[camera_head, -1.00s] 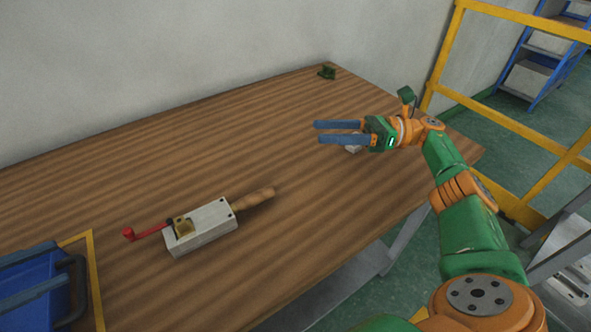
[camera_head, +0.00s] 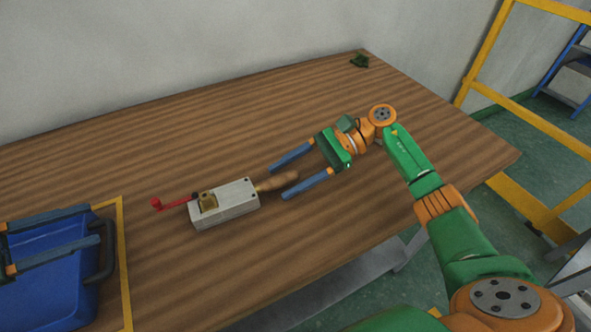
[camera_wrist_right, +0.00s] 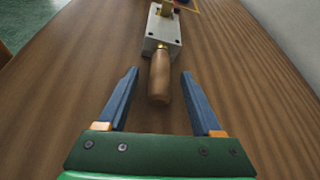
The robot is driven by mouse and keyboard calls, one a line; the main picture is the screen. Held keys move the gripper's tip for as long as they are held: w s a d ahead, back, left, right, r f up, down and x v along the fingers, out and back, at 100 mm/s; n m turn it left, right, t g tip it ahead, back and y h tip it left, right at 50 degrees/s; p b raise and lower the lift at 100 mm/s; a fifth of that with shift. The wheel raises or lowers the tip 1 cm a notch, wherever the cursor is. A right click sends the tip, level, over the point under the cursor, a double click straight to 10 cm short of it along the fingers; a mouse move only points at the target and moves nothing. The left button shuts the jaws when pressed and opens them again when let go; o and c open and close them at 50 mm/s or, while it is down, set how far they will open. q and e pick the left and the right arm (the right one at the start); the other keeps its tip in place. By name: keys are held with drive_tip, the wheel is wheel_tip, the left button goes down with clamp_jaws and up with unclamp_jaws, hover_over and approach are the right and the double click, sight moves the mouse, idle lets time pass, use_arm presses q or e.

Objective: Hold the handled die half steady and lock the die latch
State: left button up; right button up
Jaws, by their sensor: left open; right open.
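The die is a grey metal block (camera_head: 225,208) lying on the table, with a wooden handle (camera_head: 280,181) at its right end. A brass latch (camera_head: 208,202) with a red lever (camera_head: 170,204) is at its left end. My right gripper (camera_head: 278,182) is open, its blue fingers on either side of the handle. In the right wrist view the handle (camera_wrist_right: 159,80) lies between the open fingers (camera_wrist_right: 160,72), with gaps on both sides. My left gripper (camera_head: 98,225) is open at the left edge, over the blue bin and away from the die.
A blue bin (camera_head: 62,291) with a dark handle stands inside a yellow outline (camera_head: 124,270) at the left. A yellow frame (camera_head: 490,60) stands beyond the right edge. The wood around the die is clear.

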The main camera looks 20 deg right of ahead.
clamp_jaws()
idle(0.7)
idle(0.5)
